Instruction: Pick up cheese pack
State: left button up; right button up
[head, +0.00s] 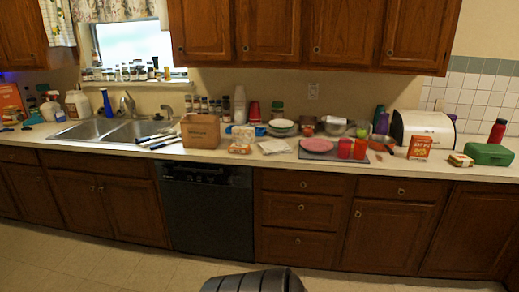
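I cannot tell for sure which item is the cheese pack; the labels are too small to read. A small yellow-brown pack (460,160) lies near the right end of the counter, left of a green box. A flat white pack (275,146) lies at the middle of the counter near its front edge. A clear pack with tan contents (240,146) sits just left of it. Neither of my grippers shows in the head view.
The counter (330,167) is cluttered. A brown box (200,131) stands beside the sink (80,130). A dark tray with a pink plate (317,145) and red cups lies right of centre. An orange-red box (419,147) and green box (488,154) stand right. The floor (100,270) looks clear.

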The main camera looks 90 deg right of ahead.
aim_at(235, 148)
jog(key=z, duration=2.65)
jog(key=i+z, duration=0.1)
jog(key=i, duration=0.5)
jog(key=i+j+z, duration=0.1)
jog(key=i, duration=0.5)
jog(key=i+j+z, duration=0.1)
jog(key=i+j, duration=0.15)
jog(key=i, duration=0.35)
